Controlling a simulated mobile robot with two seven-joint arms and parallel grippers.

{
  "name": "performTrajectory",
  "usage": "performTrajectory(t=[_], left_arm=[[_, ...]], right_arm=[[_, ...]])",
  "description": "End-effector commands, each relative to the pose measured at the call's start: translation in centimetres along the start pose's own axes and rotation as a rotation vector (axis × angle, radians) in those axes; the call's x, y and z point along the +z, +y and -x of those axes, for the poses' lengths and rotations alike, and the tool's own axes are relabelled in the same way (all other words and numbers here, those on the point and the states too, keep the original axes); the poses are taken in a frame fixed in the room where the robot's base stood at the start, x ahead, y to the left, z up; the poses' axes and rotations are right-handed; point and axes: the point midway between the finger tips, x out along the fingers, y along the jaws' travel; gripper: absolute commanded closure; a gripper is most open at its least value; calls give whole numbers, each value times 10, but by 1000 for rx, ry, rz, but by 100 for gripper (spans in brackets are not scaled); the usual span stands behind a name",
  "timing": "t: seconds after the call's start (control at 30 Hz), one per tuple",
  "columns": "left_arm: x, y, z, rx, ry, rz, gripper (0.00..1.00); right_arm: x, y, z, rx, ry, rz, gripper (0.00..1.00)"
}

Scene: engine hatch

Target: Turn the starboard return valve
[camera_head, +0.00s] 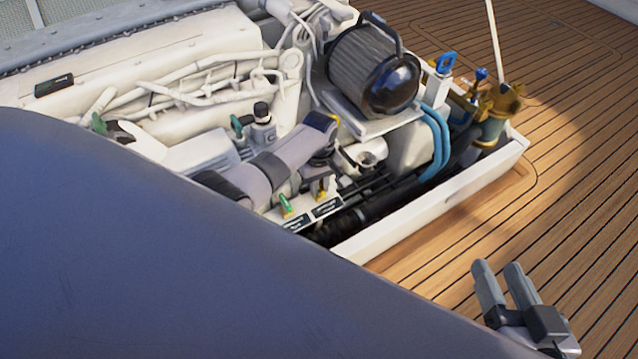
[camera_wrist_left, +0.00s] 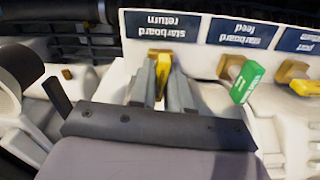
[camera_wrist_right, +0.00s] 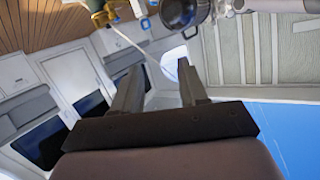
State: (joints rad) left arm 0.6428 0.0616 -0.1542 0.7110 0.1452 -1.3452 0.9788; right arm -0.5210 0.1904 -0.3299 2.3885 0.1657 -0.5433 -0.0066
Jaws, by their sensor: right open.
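The starboard return valve has a yellow handle (camera_wrist_left: 162,72) beside its label (camera_wrist_left: 165,24), which appears upside down in the left wrist view. The handle also shows small in the head view (camera_head: 322,194). My left gripper (camera_wrist_left: 161,66) has its fingers on either side of this handle, close against it, and appears shut on it. In the head view my left gripper (camera_head: 319,178) reaches down over the valve row and partly hides it. My right gripper (camera_head: 497,266) is open and empty above the deck; its spread fingers also show in the right wrist view (camera_wrist_right: 159,72).
The starboard feed valve's green handle (camera_wrist_left: 247,82) is close beside. Another yellow handle (camera_wrist_left: 304,87) sits by the port return label. A ribbed cylindrical engine part (camera_head: 370,70), blue hoses (camera_head: 437,145) and the white hatch rim (camera_head: 440,200) surround the spot. The deck (camera_head: 560,190) is clear.

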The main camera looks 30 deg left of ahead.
Motion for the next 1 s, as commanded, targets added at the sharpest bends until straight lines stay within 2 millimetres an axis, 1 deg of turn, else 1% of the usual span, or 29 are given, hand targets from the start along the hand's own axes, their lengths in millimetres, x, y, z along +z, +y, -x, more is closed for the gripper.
performTrajectory(t=[0.17,0.3,0.43,0.57,0.7,0.73,0.8,1.0], left_arm=[[0,0,0,0,0,4,100],[0,0,2,-1,-1,75,100],[0,0,1,0,0,133,100],[-1,0,0,0,1,141,100],[-1,0,0,0,1,142,100],[-1,0,0,0,1,142,76],[-1,0,0,0,1,141,58],[0,0,0,0,1,140,58]], right_arm=[[0,0,0,-1,-1,-1,57],[-4,-3,1,-11,-10,-18,57],[-1,-5,-1,-20,-25,-38,57],[4,-4,-4,-19,-36,-46,57],[2,-4,-5,-17,-31,-49,57],[2,-4,-6,-17,-30,-49,57],[0,-4,-6,-17,-27,-49,57],[-2,-5,-5,-18,-22,-48,57]])
